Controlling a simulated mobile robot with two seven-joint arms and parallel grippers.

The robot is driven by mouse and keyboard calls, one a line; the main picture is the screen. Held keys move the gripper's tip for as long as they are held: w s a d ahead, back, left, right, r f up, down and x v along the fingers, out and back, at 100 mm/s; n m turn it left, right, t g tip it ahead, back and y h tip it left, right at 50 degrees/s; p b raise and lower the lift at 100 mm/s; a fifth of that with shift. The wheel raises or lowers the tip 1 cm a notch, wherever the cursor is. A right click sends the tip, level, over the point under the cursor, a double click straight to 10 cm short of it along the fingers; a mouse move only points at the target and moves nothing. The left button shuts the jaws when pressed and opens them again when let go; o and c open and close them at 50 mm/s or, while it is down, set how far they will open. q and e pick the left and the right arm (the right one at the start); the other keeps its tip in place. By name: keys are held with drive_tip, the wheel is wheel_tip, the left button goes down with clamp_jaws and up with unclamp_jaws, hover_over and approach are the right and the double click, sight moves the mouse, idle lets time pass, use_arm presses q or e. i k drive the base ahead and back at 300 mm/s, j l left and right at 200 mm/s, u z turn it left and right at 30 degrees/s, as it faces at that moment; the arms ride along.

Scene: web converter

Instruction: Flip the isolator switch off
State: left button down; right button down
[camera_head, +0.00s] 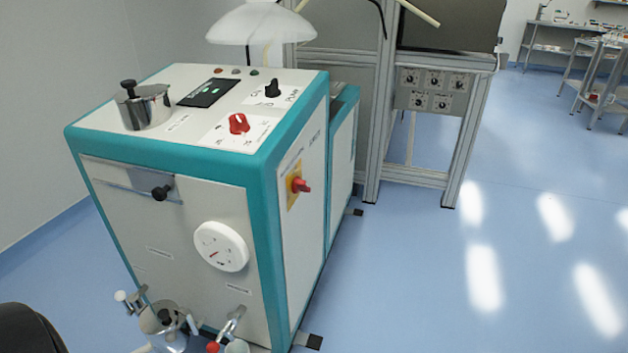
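The isolator switch (301,185) is a red rotary handle on a yellow plate (293,186). It is mounted on the right side panel of a white and teal machine (290,230), near the front corner. Its handle appears to point sideways, out from the panel, but its exact on or off position is too small to read. Neither of my grippers is in view, and nothing touches the switch.
On the machine's top are a red knob (238,123), a black knob (272,88) and a metal pot (145,106). A white dial (221,246) and metal fittings (165,325) are on the front. A metal frame (385,110) stands behind. Blue floor (430,270) at right is clear.

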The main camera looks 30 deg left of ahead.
sight(298, 184)
drive_tip(key=i+l+u, duration=0.1)
drive_tip(key=u, duration=0.55)
drive_tip(key=i+l+u, duration=0.1)
drive_tip(key=l, duration=0.25)
drive_tip(key=i+l+u, duration=0.15)
drive_tip(key=l, duration=0.25)
drive_tip(key=i+l+u, duration=0.1)
drive_tip(key=i+l, duration=0.15)
drive_tip(key=i+l+u, duration=0.1)
drive_tip(key=l, duration=0.45)
drive_tip(key=i+l+u, duration=0.1)
drive_tip(key=l, duration=0.3)
drive_tip(key=i, duration=0.1)
